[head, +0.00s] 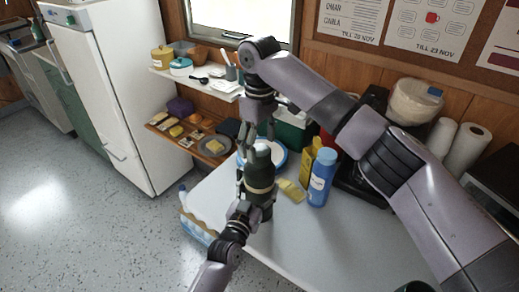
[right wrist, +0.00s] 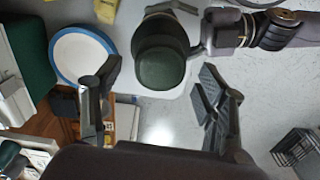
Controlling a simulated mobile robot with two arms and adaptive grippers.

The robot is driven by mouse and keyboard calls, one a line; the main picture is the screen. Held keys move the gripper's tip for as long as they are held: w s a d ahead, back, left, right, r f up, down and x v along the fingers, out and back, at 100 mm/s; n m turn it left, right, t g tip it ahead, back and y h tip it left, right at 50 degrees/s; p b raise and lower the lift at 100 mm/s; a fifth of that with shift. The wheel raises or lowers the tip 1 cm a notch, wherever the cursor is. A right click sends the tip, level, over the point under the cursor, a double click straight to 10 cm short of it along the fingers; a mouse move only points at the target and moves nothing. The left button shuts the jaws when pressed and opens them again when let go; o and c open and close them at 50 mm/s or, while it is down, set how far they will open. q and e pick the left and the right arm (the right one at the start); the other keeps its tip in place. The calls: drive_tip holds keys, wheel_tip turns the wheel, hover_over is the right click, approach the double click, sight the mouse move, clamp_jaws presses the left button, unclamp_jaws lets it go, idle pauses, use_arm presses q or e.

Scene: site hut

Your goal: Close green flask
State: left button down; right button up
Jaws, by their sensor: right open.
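The green flask (head: 259,182) is dark green with a tan band and stands upright near the left edge of the table (head: 318,240). In the right wrist view its rounded dark green top (right wrist: 162,70) faces the camera, and no opening shows there. My left gripper (head: 250,188) is around the flask's body from the near side and seems shut on it. My right gripper (head: 257,138) points down just above the flask. Its open fingers stand apart on either side of the top in the right wrist view (right wrist: 160,78), with nothing held between them.
The table's front is mostly clear.

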wheel_tip(320, 180, up, 9)
idle(0.3)
drive_tip(key=shift+r, duration=0.1)
use_arm(q)
drive_tip(key=shift+c, duration=1.3)
unclamp_jaws()
drive_tip(key=v, duration=1.2)
drive_tip(key=shift+s+f, duration=0.1)
